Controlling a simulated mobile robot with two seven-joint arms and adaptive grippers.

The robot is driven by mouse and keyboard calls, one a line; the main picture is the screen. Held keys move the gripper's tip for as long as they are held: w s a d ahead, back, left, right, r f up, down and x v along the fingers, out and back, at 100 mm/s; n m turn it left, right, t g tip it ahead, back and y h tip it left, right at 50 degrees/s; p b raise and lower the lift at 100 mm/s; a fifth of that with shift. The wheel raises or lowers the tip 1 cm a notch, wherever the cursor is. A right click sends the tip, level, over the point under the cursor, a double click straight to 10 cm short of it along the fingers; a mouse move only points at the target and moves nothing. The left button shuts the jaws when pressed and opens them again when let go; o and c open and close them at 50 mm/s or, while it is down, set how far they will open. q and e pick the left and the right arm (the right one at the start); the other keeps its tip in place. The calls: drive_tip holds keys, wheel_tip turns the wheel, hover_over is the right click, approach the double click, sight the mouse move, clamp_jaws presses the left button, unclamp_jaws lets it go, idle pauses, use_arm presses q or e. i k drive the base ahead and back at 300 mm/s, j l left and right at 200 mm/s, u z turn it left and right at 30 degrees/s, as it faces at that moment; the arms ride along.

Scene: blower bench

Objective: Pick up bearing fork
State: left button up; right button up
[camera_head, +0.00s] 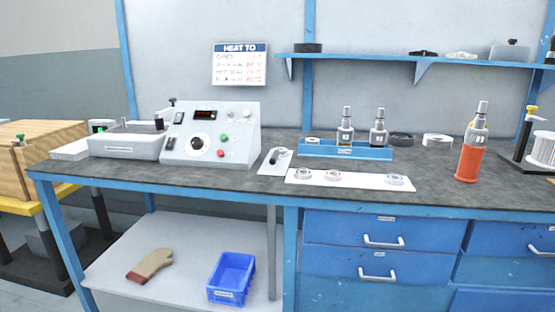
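No thing is clearly recognizable as the bearing fork. A small dark tool (281,155) lies on a small light pad (268,168) on the bench, right of the grey control box; its shape is too small to make out. A dark flat object (423,53) on the wall shelf is also too small to identify. Neither of my grippers is in view.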

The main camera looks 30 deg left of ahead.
sight(276, 155)
drive_tip(key=i+l, duration=0.2)
drive_tip(key=i, duration=0.25)
drive_tip(key=i+l, duration=0.2)
drive_tip(key=i, duration=0.25)
